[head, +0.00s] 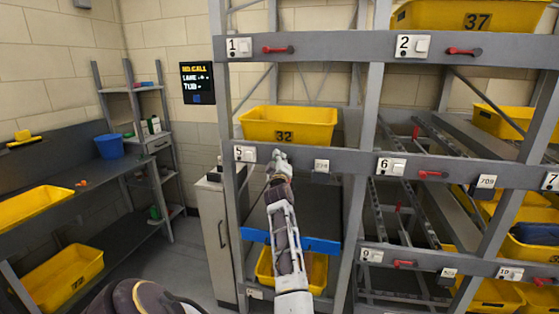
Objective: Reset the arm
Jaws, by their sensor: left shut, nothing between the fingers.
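My left arm reaches up from the bottom middle of the head view. Its gripper (279,156) is shut and empty, in front of the grey beam below the yellow tub numbered 32 (262,124). The gripper is small in the picture, and I cannot tell whether it touches the beam. A plate numbered 5 (245,154) is to its left, and a small white tag (321,166) is to its right. My right gripper is not in view.
The rack holds a tub 37 (420,15) at top right and red levers (432,174) along its beams. A blue bar (322,246) crosses a lower lane behind my arm. A dark shelf with a blue bucket (109,146) and a grey cabinet (213,232) stand at left.

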